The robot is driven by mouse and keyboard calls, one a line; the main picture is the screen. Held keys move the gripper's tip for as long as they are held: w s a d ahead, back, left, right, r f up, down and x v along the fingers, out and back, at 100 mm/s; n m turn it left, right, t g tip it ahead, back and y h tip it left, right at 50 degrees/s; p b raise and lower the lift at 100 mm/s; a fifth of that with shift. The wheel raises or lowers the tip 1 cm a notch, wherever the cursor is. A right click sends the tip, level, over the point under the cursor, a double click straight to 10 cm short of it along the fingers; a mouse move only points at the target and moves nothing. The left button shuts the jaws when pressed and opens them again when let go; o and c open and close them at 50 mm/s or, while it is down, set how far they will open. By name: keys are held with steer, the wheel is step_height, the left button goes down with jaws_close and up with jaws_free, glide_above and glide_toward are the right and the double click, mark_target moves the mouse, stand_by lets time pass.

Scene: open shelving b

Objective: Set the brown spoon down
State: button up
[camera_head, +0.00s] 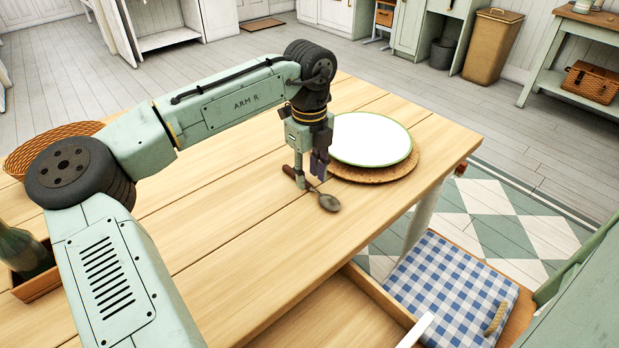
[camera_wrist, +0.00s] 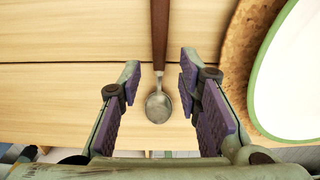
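The spoon (camera_head: 329,202) has a dull metal bowl and a brown handle. It lies on the wooden table (camera_head: 235,235), left of and in front of the plate. In the wrist view the spoon (camera_wrist: 158,106) runs lengthwise between the fingers, bowl nearest me and handle up past the top edge. My gripper (camera_head: 309,176) points down over the spoon. In the wrist view my gripper (camera_wrist: 160,78) is open, with a clear gap between the spoon and each finger.
A white plate with a green rim (camera_head: 370,138) sits on a round woven mat (camera_head: 400,172), close to my gripper's right. A wicker basket (camera_head: 45,145) and a wooden box (camera_head: 38,287) stand at left. A chair with a blue checked cushion (camera_head: 450,290) is at the table's right side. The table's middle is clear.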

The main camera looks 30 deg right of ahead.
mark_target(309, 185)
step_height(309, 185, up, 10)
steer(key=shift+r, duration=0.25)
steer(key=shift+r, duration=0.1)
stand_by(0.4)
